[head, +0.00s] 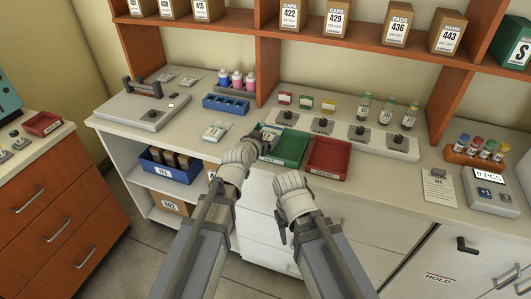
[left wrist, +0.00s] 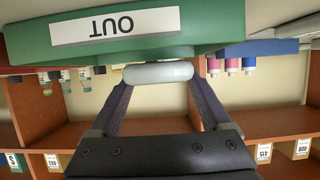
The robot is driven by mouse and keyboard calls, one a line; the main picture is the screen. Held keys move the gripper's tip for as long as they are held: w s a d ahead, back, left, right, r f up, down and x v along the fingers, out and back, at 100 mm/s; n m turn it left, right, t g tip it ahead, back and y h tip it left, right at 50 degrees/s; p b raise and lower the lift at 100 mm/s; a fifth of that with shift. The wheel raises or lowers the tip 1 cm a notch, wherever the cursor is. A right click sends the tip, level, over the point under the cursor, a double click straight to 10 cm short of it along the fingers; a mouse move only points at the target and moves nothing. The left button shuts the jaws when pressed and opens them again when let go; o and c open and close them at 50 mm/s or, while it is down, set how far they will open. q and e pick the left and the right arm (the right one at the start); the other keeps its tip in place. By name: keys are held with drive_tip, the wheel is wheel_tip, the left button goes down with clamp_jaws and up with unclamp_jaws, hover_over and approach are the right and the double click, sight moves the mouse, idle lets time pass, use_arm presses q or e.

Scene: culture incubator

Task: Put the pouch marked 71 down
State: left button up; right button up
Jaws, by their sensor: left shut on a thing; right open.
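My left gripper (head: 262,141) is at the left end of the green tray (head: 291,148), at the front of the counter. It is shut on a pale pouch (head: 270,132), seen edge-on as a white rounded shape in the left wrist view (left wrist: 158,72). The green tray's OUT label (left wrist: 116,25) is close beyond it there. I cannot read the pouch's number, nor tell whether it touches the tray. Another pale pouch (head: 215,131) lies on the counter left of the gripper. My right gripper (head: 281,230) is open and empty in front of the drawers, below the counter top.
A red tray (head: 328,157) stands right of the green one. Behind are a blue rack (head: 226,104), several bottles and a pale panel with dark knobs (head: 350,132). The shelf above holds boxes. Counter is clear left of the lying pouch and right of the red tray.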

use_arm(q)
wheel_tip(320, 180, down, 4)
drive_tip(key=b, duration=0.3)
drive_tip(key=shift+r, duration=0.15)
drive_tip(key=shift+b, duration=0.35)
drive_tip(key=shift+f, duration=0.2)
drive_tip(key=o, duration=1.3)
drive_tip(key=shift+r, duration=0.1)
drive_tip(key=shift+r, duration=0.1)
